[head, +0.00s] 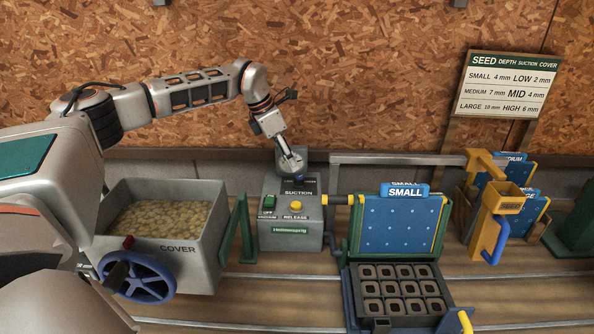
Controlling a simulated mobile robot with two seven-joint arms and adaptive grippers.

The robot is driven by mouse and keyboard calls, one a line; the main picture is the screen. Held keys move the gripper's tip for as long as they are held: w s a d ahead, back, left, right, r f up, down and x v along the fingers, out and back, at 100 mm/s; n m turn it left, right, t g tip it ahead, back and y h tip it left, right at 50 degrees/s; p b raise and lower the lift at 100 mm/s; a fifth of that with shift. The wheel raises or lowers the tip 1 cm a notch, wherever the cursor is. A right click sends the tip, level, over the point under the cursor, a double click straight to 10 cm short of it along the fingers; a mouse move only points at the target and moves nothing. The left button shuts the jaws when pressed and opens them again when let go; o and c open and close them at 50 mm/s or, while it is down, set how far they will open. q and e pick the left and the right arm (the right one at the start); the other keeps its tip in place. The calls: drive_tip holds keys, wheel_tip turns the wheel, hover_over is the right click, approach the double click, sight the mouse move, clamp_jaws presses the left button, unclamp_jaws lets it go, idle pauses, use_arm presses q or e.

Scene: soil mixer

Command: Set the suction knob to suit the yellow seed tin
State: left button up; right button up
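The grey suction box (294,237) stands at the centre against the back ledge, with a green switch (269,203) and a yellow release button (295,201). Its knob is at the top, above the word SUCTION; my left gripper (290,162) is right at it and hides most of it and its setting. I cannot tell whether the fingers are open or shut on the knob. My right gripper is out of view.
A sign (507,85) pairs small with low, medium with mid, large with high. A blue SMALL plate (402,225) stands behind a celled tray (378,322). A COVER bin (210,255) with a blue handwheel (153,279) is left. More blue plates stand at right.

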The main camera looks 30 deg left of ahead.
sight(299, 177)
use_arm(q)
drive_tip(key=x, duration=0.6)
drive_tip(key=shift+w+d+f+p, duration=0.1)
drive_tip(key=shift+d+f+p, duration=0.05)
drive_tip(key=shift+f+p, duration=0.2)
drive_tip(key=shift+c, duration=0.4)
drive_tip(key=c, duration=1)
